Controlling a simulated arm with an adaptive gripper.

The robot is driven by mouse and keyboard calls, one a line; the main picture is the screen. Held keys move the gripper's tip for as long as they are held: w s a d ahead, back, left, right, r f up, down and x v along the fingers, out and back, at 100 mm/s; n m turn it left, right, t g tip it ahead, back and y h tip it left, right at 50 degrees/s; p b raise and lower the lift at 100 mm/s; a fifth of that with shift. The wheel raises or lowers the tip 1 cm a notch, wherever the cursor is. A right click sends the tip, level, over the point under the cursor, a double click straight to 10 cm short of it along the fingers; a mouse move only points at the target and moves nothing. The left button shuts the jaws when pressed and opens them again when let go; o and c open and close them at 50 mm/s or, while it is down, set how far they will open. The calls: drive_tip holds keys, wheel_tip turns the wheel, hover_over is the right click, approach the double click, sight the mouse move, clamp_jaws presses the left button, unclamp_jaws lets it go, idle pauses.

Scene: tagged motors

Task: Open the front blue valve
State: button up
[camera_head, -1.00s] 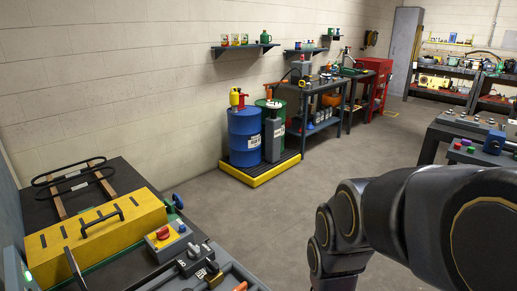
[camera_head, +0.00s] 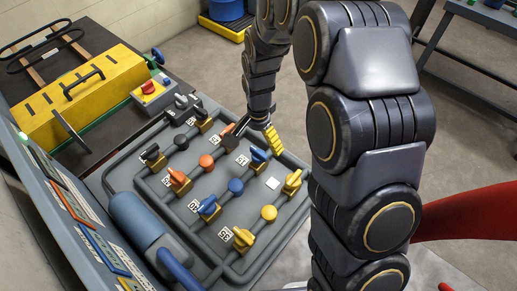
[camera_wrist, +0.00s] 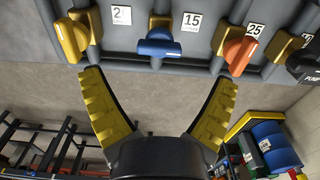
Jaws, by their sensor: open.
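A tagged panel (camera_head: 152,185) carries two rows of coloured valves. One blue-handled valve (camera_head: 258,154) sits in the row by my gripper; another blue-handled valve (camera_head: 208,206) sits in the row nearer the control wall. In the wrist view a blue handle (camera_wrist: 159,47) lies crosswise on its brass body, beside a tag reading 15. My gripper (camera_wrist: 160,78) is open, its yellow ribbed fingers spread to either side below that handle and not touching it. In the head view my gripper (camera_head: 272,138) is beside the row's blue valve, with one finger mostly visible.
A yellow valve (camera_wrist: 72,38) and an orange valve (camera_wrist: 236,50) flank the blue one closely. A blue cylinder (camera_head: 140,222) lies along the panel's left. A yellow box (camera_head: 75,95) and a red button box (camera_head: 150,90) stand behind.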

sight(259, 151)
wheel_tip(259, 151, down, 6)
drive_tip(key=shift+r, duration=0.2)
drive_tip(key=c, duration=1.1)
drive_tip(key=shift+r, duration=0.1)
drive_tip(key=n, duration=0.4)
drive_tip(key=shift+n, duration=0.4)
drive_tip(key=n, duration=0.4)
drive_tip(key=shift+n, duration=0.3)
drive_tip(key=n, duration=0.4)
drive_tip(key=shift+n, duration=2.3)
